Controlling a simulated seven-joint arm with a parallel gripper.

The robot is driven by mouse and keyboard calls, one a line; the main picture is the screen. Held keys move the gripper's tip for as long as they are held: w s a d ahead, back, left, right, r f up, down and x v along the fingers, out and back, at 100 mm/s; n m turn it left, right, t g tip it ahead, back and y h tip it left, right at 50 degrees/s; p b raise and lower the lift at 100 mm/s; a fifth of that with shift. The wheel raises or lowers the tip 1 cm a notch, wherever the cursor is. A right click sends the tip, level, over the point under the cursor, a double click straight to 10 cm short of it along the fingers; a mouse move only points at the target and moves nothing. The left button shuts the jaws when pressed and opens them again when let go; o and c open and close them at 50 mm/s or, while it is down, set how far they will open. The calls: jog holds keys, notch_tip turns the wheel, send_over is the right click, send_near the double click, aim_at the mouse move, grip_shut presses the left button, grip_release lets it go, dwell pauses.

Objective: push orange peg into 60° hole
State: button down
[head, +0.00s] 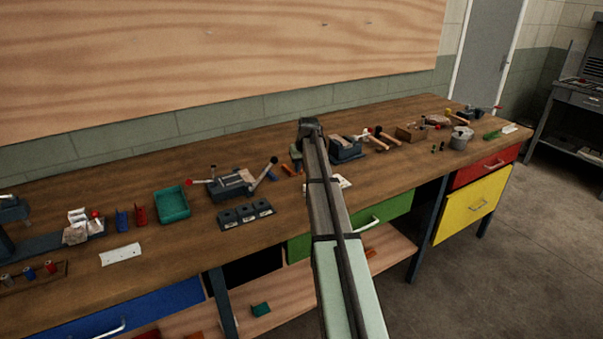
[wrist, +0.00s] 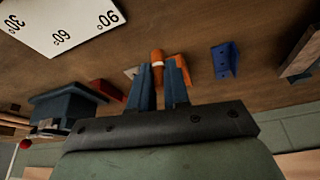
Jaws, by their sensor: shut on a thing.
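The orange peg (wrist: 157,58), with a pale band, is held between the fingertips of my gripper (wrist: 163,72) in the wrist view. My gripper is shut on it. The white plate (wrist: 58,22) lies on the bench at the upper left of the wrist view, apart from the peg. Its labels 30, 60 and 90 appear upside down; no holes can be made out, so the 60° hole is not seen. In the head view the plate (head: 343,181) shows beside my arm, partly covered by it. My fingers and the peg cannot be made out there.
A blue bracket (wrist: 225,60) and a red part (wrist: 107,89) stand near the gripper. A dark blue vise (wrist: 68,106) is at the lower left. In the head view, a vise (head: 232,183), a black block with holes (head: 246,215) and a green tray (head: 173,204) stand left of my arm.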

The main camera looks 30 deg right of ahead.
aim_at(302, 169)
jog(key=shift+f, duration=1.45)
jog(key=shift+f, duration=0.1)
jog(key=c, duration=1.1)
grip_release()
jog(key=v, duration=1.1)
jog(key=shift+r, duration=0.2)
jog(key=shift+o, duration=0.4)
jog(key=shift+s+a+r, duration=0.1)
jog(key=shift+s+r, duration=0.05)
jog(key=shift+r, duration=0.3)
